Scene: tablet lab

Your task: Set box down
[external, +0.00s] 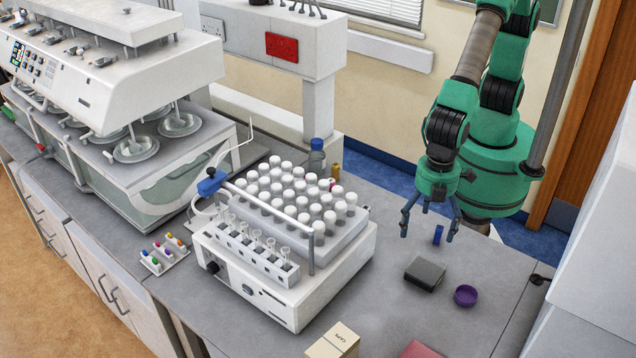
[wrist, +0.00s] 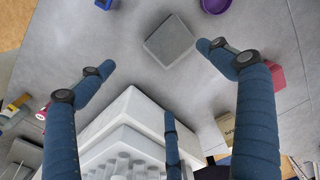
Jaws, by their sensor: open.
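A small dark grey box (external: 425,273) lies flat on the grey bench, right of the white sampler unit. It also shows near the top middle of the wrist view (wrist: 168,41). My gripper (external: 428,226) hangs above the bench behind the box, fingers pointing down. Its three blue fingers are spread wide in the wrist view (wrist: 158,78), with nothing between them. The box is apart from the fingers and rests on the bench top. A cream box (external: 334,342) stands at the front edge of the external view, partly cut off.
A purple round dish (external: 465,295) lies right of the grey box. A blue ring-like piece (external: 438,234) is near my fingers. The white sampler (external: 290,295) with several capped vials stands to the left. A red item (external: 421,350) is at the front. Bench between is clear.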

